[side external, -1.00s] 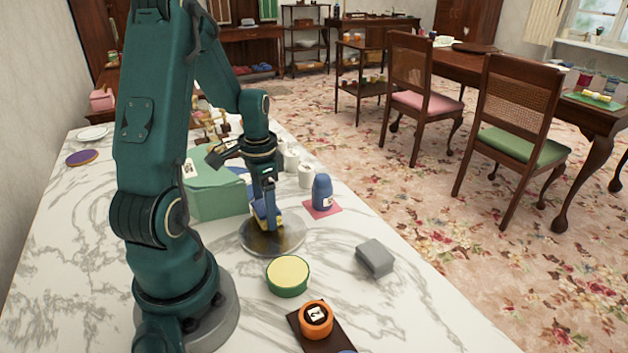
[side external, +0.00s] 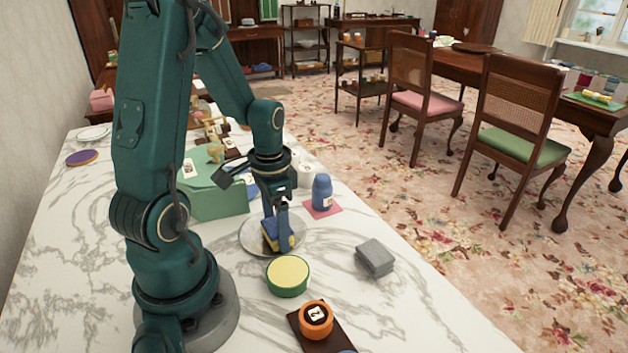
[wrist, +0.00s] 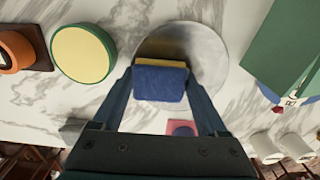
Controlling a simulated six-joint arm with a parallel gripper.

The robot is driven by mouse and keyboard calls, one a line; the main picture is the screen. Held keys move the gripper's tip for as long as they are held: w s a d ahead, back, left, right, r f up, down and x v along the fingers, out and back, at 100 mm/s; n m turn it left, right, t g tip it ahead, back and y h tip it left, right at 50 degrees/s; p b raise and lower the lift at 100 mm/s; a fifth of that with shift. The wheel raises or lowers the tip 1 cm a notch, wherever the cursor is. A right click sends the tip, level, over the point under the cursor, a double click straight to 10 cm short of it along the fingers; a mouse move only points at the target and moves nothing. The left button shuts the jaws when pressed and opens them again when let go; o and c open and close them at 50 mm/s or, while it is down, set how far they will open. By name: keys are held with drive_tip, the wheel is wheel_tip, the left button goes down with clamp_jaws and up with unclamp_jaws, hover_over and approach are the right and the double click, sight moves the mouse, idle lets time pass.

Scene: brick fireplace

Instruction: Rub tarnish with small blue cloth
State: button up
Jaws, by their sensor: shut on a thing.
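My gripper (side external: 279,226) is shut on a small blue cloth (side external: 270,237) that is folded around or backed by a yellow pad. In the wrist view the cloth (wrist: 160,84) sits between my two fingers, with a yellow edge on its far side. The cloth is over a round silvery metal disc (side external: 248,238) on the marble counter, and appears to touch it. In the wrist view the disc (wrist: 208,62) has a dark brownish tarnished area (wrist: 168,42) beyond the cloth, and the rest is bright. The cloth's underside is hidden.
A green tin with a yellow top (side external: 288,275) stands close in front of the disc. A green box (side external: 212,195) is behind left.

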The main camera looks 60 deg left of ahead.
drive_tip(key=shift+a+r, duration=0.1)
drive_tip(key=shift+a, duration=1.55)
drive_tip(key=shift+a+f, duration=0.25)
drive_tip(key=shift+a, duration=0.1)
drive_tip(key=shift+a+r, duration=0.1)
drive_tip(key=shift+a, duration=0.3)
drive_tip(key=shift+a+f, duration=0.2)
drive_tip(key=shift+a, duration=0.15)
drive_tip(key=shift+a+r, duration=0.2)
drive_tip(key=shift+a, duration=0.2)
drive_tip(key=shift+a+f, duration=0.1)
drive_tip(key=shift+a, duration=0.15)
drive_tip(key=shift+d, duration=3.95)
drive_tip(key=shift+d+r, duration=0.1)
drive_tip(key=shift+r, duration=3.9)
